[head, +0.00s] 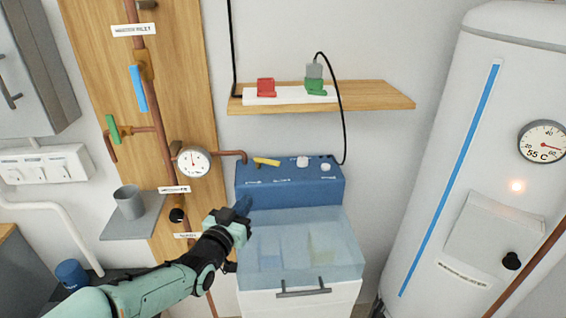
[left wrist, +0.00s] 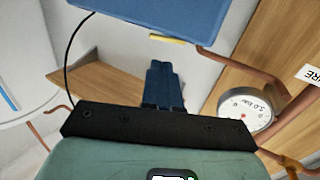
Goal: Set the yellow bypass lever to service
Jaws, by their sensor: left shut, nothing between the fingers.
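The yellow bypass lever (head: 266,161) sits on the left part of the top of the blue unit (head: 290,184) in the head view, lying nearly level and pointing left. In the left wrist view the lever (left wrist: 167,39) shows as a yellow bar at the edge of the blue unit (left wrist: 165,12). My left gripper (head: 243,203) is in front of and below the lever, apart from it. Its dark blue fingers (left wrist: 160,68) are shut together and empty. The small labels by the lever are too small to read. My right gripper is not in view.
A clear bin (head: 335,262) juts out below the blue unit. White knobs (head: 303,162) sit right of the lever. A pressure gauge (head: 193,162) and copper pipes stand left. A wooden shelf (head: 380,98) hangs above, with a black cable beside it. A white tank (head: 420,200) stands right.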

